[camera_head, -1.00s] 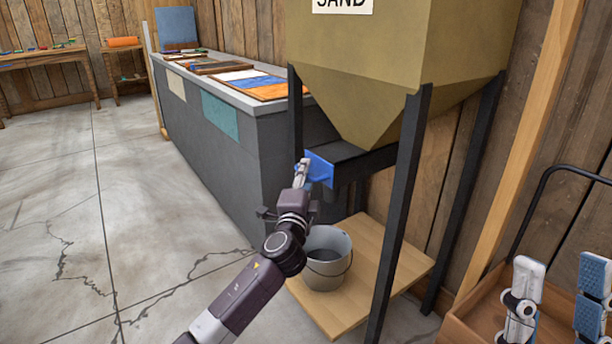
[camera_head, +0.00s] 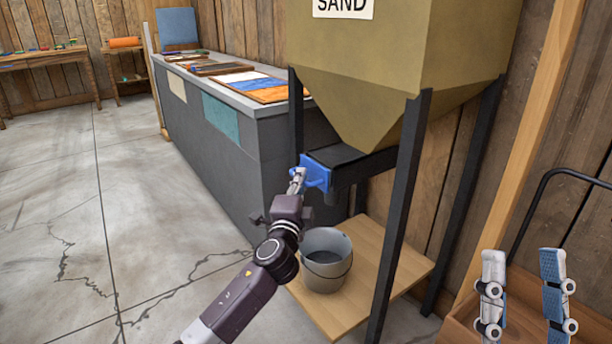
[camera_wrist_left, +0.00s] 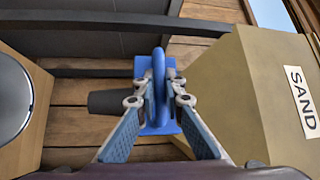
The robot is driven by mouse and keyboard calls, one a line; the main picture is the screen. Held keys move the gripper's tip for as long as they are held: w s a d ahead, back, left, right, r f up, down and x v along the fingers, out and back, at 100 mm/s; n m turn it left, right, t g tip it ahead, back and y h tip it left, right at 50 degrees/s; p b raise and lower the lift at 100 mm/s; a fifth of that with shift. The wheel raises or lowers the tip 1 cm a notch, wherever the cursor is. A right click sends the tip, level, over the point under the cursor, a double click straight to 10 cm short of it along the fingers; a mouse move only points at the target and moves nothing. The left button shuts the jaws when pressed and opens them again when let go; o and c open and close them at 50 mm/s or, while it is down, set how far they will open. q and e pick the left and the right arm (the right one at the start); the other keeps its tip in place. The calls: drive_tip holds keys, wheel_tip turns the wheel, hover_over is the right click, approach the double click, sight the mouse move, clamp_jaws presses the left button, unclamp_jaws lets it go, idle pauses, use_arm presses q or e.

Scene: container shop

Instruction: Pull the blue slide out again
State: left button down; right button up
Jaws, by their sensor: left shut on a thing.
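How far the plate reaches inside the channel is hidden. My right gripper (camera_head: 522,255) shows as two spread fingers at the lower right, empty, in front of a wooden cart.
A grey bucket (camera_head: 327,258) stands on a wooden board (camera_head: 395,262) below the channel. Black hopper legs (camera_head: 402,200) stand close right of my left arm. A grey counter (camera_head: 230,150) runs behind. The floor at left is clear.

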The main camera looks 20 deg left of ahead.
use_arm(q)
drive_tip(key=s+a, duration=0.1)
drive_tip(key=s+a+p, duration=0.2)
drive_tip(key=s, duration=0.1)
drive_tip(key=shift+s+a+f, duration=0.1)
drive_tip(key=shift+a+f, duration=0.05)
drive_tip(key=shift+f, duration=0.15)
use_arm(e)
drive_tip(key=w+f+g+h, duration=0.2)
drive_tip(key=w+f+g, duration=0.3)
drive_tip(key=w+f, duration=0.2)
wheel_tip(320, 180, down, 2)
drive_tip(key=shift+w+a+f+g, duration=0.1)
drive_tip(key=shift+w+a+g, duration=0.1)
drive_tip(key=shift+a+g, duration=0.1)
use_arm(q)
drive_tip(key=c, duration=2.3)
unclamp_jaws()
drive_tip(key=shift+s+a, duration=0.1)
drive_tip(key=shift+o, duration=1.4)
drive_tip(key=shift+s+a+r, duration=0.1)
drive_tip(key=shift+r, duration=0.1)
use_arm(e)
drive_tip(key=shift+s+a, duration=0.1)
drive_tip(key=shift+a, duration=0.05)
